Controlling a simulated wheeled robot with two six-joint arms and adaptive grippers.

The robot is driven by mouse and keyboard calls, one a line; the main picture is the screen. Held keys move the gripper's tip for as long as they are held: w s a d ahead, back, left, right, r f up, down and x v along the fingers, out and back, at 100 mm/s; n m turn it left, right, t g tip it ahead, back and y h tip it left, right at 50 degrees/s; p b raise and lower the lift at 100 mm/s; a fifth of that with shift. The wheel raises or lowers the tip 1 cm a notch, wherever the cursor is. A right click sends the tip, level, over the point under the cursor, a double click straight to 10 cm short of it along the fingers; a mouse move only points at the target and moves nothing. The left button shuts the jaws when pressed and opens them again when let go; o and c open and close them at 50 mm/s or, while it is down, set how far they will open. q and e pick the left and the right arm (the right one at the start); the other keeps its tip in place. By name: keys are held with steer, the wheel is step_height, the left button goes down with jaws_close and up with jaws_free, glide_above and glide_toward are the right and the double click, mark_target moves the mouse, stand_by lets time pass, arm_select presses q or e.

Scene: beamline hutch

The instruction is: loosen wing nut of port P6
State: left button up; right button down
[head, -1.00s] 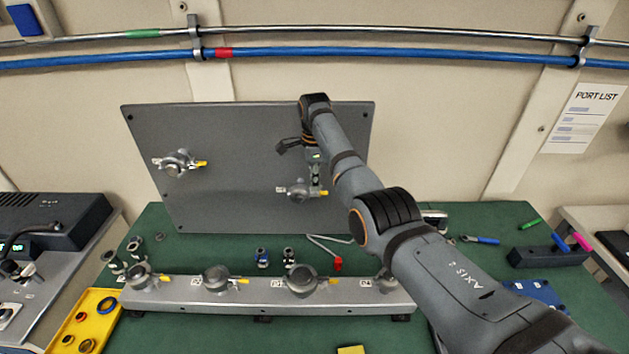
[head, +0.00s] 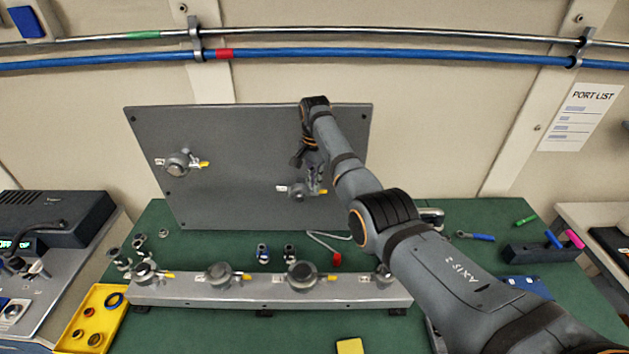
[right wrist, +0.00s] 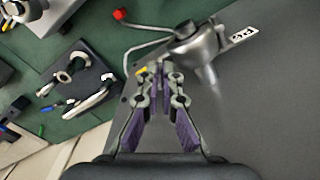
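An upright grey panel (head: 240,135) carries two clamped ports. The upper left port (head: 178,163) stands clear. The lower right port (head: 298,192) has my right gripper (head: 315,187) at its upper right side. Its label is too small to read surely in the head view. In the right wrist view this port (right wrist: 198,48) shows a white label (right wrist: 243,36) and a yellow clamp tip (right wrist: 141,71). My right gripper (right wrist: 160,74) has its purple-padded fingers drawn close together around the wing nut beside the port; the nut is mostly hidden between them. My left gripper is out of view.
A grey rail (head: 190,291) with several clamped ports runs along the table front. A red-tipped hex key (head: 336,259) and small fittings (head: 263,252) lie behind it. A yellow tray (head: 75,325) is front left, a dark tool holder (head: 540,251) right. Green table (head: 465,220) shows between.

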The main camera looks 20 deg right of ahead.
steer(key=n, duration=0.5)
steer(key=shift+d, duration=0.1)
steer(key=shift+n, duration=0.4)
steer(key=c, duration=2)
jaws_free()
steer(key=shift+s, duration=0.1)
steer(key=shift+c, duration=0.2)
steer(key=o, duration=0.5)
steer(key=shift+r, duration=0.25)
step_height(320, 180, up, 11)
steer(key=shift+r, duration=0.2)
